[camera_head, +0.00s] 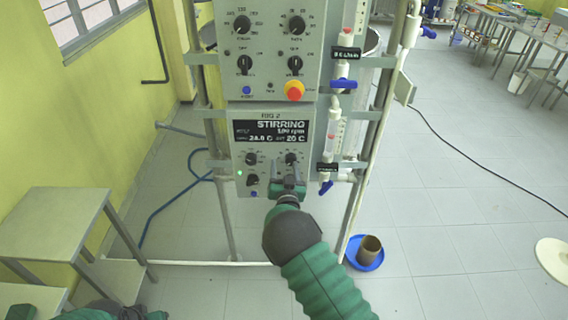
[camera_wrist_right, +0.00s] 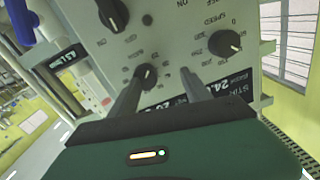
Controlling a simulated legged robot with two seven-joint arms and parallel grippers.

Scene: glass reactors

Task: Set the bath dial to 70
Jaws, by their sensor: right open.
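The lower grey control panel (camera_head: 236,152) has a display (camera_head: 271,131) reading STIRRING, with 24.8 C and a set value of 20 C. Its upper right dial (camera_head: 291,158), apparently the bath dial, also shows in the wrist view (camera_wrist_right: 146,72); its label is not readable. The speed dial (camera_head: 251,159) is to its left in the head view and also shows in the wrist view (camera_wrist_right: 226,43). My right gripper (camera_wrist_right: 164,76) is open in front of the panel, with one fingertip close by the bath dial; contact is unclear. My left gripper (camera_head: 130,311) is partly visible at the bottom left.
An upper panel (camera_head: 267,45) with knobs and a red-yellow emergency button (camera_head: 294,90) is above. Blue-handled valves (camera_head: 343,83) line the frame's right side. A blue dish with a brown cup (camera_head: 369,248) is on the floor. A grey table (camera_head: 55,215) stands left.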

